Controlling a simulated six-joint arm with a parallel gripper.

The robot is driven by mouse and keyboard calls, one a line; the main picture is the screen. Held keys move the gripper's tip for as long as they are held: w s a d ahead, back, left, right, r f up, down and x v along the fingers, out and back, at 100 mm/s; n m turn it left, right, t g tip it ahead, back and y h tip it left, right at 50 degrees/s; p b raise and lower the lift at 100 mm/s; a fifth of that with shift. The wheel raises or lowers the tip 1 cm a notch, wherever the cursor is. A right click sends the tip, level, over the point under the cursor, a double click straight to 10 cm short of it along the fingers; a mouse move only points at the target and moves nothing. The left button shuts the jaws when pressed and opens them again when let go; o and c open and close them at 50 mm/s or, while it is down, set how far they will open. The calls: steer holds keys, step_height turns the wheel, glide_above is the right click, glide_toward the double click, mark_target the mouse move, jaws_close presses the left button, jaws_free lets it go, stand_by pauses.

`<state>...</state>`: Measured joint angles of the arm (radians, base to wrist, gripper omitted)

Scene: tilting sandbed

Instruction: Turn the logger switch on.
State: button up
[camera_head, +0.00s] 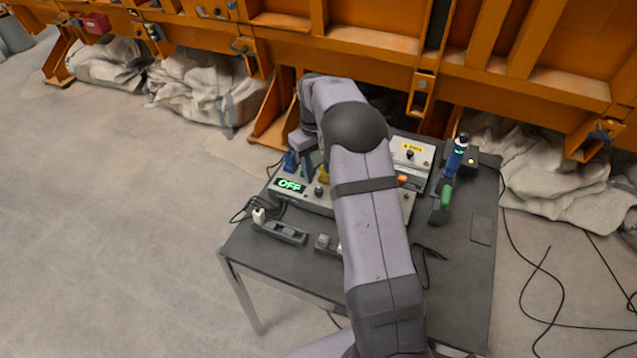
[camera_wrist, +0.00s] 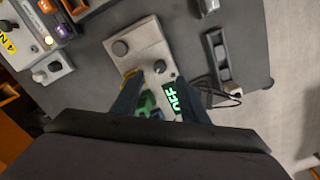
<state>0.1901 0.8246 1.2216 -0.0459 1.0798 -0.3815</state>
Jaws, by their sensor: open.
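A pale box with a lit green OFF display (camera_head: 290,186) stands on the dark table, partly hidden behind my arm in the head view. A small dark knob or switch (camera_head: 319,190) sits just right of the display; I cannot tell for certain that it is the logger switch. In the wrist view the same box face (camera_wrist: 148,38) shows the knob (camera_wrist: 160,67) near the display (camera_wrist: 174,101), which reads sideways. My gripper (camera_wrist: 158,86) is open and empty above the box, its fingers on either side of the knob in the picture. Whether they touch anything is unclear.
A second box with a yellow label (camera_head: 412,148) stands behind right. A blue and green tool (camera_head: 450,170) stands at the table's right. A dark strip with a white plug (camera_head: 280,232) lies in front left, with loose cables. Orange steel framing (camera_head: 360,40) rises behind.

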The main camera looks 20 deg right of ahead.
mark_target(319, 190)
steer(key=shift+f, duration=0.1)
steer(key=shift+d+f+p, duration=0.15)
steer(key=shift+f+p, duration=0.85)
steer(key=shift+f, duration=2.55)
jaws_close()
